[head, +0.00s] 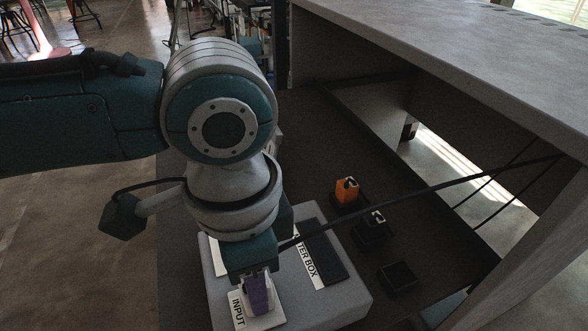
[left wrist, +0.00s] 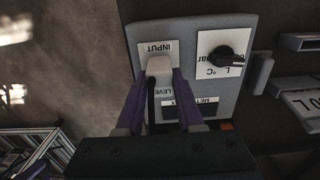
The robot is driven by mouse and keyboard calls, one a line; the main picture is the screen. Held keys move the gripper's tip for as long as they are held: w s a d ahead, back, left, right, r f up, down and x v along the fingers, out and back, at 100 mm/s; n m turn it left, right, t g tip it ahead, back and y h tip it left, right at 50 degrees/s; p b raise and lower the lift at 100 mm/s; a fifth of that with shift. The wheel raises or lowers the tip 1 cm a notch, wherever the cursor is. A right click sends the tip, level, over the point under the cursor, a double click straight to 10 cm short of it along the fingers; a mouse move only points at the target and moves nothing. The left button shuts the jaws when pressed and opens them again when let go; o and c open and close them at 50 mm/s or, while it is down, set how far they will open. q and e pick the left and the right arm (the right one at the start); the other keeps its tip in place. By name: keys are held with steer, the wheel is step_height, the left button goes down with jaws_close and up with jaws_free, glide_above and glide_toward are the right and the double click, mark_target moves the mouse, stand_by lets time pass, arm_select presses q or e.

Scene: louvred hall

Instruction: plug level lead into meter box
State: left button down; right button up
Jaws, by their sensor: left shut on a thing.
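The grey meter box (head: 345,306) lies on a dark shelf, with a white INPUT plate (head: 239,312) and a black display strip. It also shows in the left wrist view (left wrist: 134,31), with its INPUT plate (left wrist: 153,47) and a black knob. My left gripper (head: 258,288) points down over the INPUT plate. Its purple fingers are shut on the pale plug of the level lead (left wrist: 160,66), whose black cable runs back between them. The plug's front end meets the INPUT plate. I cannot tell how deep it sits; the socket is hidden. My right gripper is out of view.
An orange plug (head: 346,188) and a grey-black plug (head: 374,219) stand in black holders right of the box. Another black holder (head: 398,277) is empty. A dark rod or cable (head: 430,192) crosses above them. A grey tabletop (head: 470,50) overhangs at right.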

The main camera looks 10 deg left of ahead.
arm_select(q)
steer(key=shift+s+a+f, duration=0.1)
steer(key=shift+a+f, duration=0.05)
steer(key=shift+a, duration=0.05)
steer(key=c, duration=0.9)
jaws_free()
steer(key=shift+o, duration=1.4)
steer(key=shift+s+a, duration=0.15)
steer(key=shift+a, duration=0.05)
steer(key=shift+o, duration=0.8)
steer(key=shift+d, duration=0.15)
step_height(320, 180, up, 7)
steer(key=p, duration=0.9)
